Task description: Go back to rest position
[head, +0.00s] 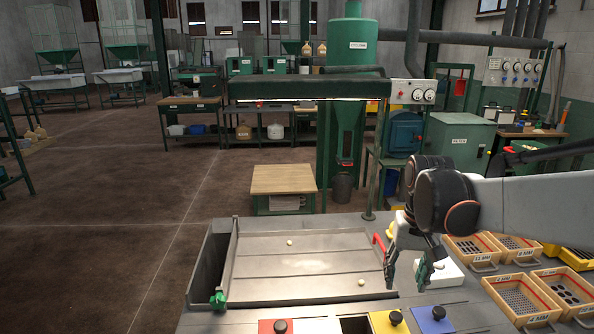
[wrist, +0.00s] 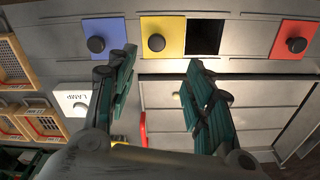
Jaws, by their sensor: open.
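My arm comes in from the right.
The shallow tray (head: 300,267) holds a few small pale pieces. Red (wrist: 297,38), yellow (wrist: 162,35) and blue (wrist: 98,36) lids with black knobs line the table's edge, beside a dark square opening (wrist: 206,37). Orange sieve boxes (head: 520,299) stand right. A wooden-topped stand (head: 283,180) is behind.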

